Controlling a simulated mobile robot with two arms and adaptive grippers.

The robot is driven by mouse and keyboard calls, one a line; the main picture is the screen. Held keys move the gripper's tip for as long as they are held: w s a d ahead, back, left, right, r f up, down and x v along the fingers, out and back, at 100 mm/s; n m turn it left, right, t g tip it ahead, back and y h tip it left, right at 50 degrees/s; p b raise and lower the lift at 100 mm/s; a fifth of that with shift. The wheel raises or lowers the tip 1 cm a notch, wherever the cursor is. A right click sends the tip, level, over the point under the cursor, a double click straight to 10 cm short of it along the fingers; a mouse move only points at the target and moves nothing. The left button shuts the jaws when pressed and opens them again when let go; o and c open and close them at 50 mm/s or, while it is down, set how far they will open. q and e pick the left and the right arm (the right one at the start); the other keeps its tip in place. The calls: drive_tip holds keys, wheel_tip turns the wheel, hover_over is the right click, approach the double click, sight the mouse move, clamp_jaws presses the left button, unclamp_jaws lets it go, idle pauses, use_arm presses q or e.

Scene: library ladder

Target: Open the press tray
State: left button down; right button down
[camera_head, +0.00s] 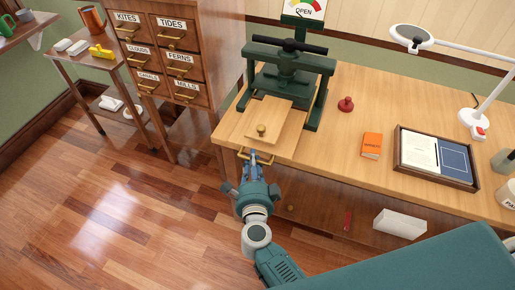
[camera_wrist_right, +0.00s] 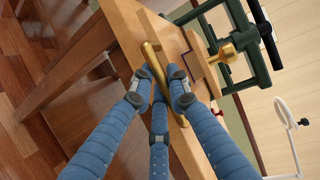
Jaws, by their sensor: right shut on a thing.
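The green book press (camera_head: 287,70) stands on the left end of the wooden table. A pale wooden board with a brass knob (camera_head: 262,130) lies in front of it, on a wider wooden tray (camera_head: 234,128) at the table's front edge. A brass bar handle (camera_head: 262,161) is on the tray's front; the handle (camera_wrist_right: 152,58) and the knob (camera_wrist_right: 225,53) also show in the right wrist view. My right gripper (camera_head: 254,166) is shut on the handle, its blue fingers around the bar (camera_wrist_right: 170,80). My left gripper is not in view.
A red stamp (camera_head: 346,104), an orange box (camera_head: 371,145), a framed tray (camera_head: 436,157) and a white lamp (camera_head: 480,113) stand on the table to the right. A drawer cabinet (camera_head: 168,60) is at the left. The floor (camera_head: 130,190) in front of it is clear.

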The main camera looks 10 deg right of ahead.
drive_tip(key=shift+s+a+f, duration=0.1)
drive_tip(key=shift+s+a, duration=0.15)
drive_tip(key=shift+s, duration=0.1)
drive_tip(key=c, duration=1.7)
unclamp_jaws()
drive_tip(key=shift+s+a, duration=0.1)
drive_tip(key=shift+o, duration=0.2)
drive_tip(key=v, duration=1.2)
drive_tip(key=shift+r, duration=0.2)
